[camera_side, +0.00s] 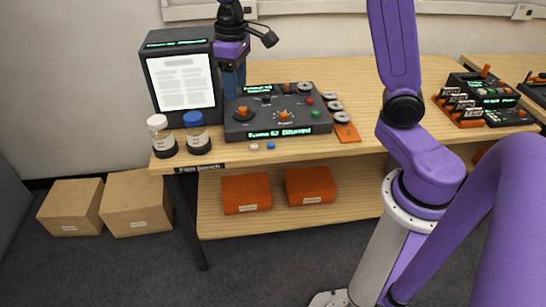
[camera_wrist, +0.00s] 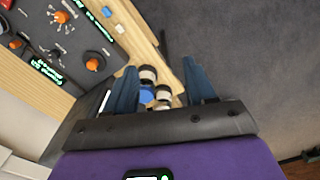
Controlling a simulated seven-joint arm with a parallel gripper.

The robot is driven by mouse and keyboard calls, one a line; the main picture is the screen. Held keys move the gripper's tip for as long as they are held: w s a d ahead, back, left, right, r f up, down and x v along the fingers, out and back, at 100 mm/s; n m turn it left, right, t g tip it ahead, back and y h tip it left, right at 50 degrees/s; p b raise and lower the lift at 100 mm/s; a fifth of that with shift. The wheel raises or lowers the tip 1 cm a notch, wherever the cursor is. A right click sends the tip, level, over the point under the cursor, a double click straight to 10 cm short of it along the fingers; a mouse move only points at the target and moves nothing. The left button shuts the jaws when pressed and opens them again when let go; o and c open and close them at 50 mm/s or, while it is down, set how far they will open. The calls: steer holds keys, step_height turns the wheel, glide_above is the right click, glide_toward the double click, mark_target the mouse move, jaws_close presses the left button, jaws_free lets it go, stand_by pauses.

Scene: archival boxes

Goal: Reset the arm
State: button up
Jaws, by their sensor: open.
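My gripper (camera_side: 234,88) hangs fingers-down at the back left of the bench, between the lit screen (camera_side: 183,82) and the dark control panel (camera_side: 278,125). Its two blue fingers (camera_wrist: 159,63) are spread apart in the wrist view, and nothing is held between them. Beyond the fingers in that view are the bottles, including a blue cap (camera_wrist: 147,95). In the side view the white-capped bottle (camera_side: 163,142) and blue-capped bottle (camera_side: 195,137) stand upright in front of the screen. The fingertips are partly hidden behind the panel in the side view.
A small white piece (camera_side: 255,147) and a blue piece (camera_side: 270,146) lie at the bench's front edge. Discs on an orange strip (camera_side: 347,132) lie right of the panel. Orange boxes (camera_side: 246,193) sit on the lower shelf; cardboard boxes (camera_side: 138,204) stand on the floor.

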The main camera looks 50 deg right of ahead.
steer(key=s+f+n, duration=0.2)
steer(key=s+n, duration=0.2)
steer(key=s, duration=1)
steer(key=s+f+n, duration=0.2)
steer(key=s+n, duration=0.2)
steer(key=s, duration=1)
steer(key=shift+s+a, duration=0.15)
steer(key=shift+s, duration=0.15)
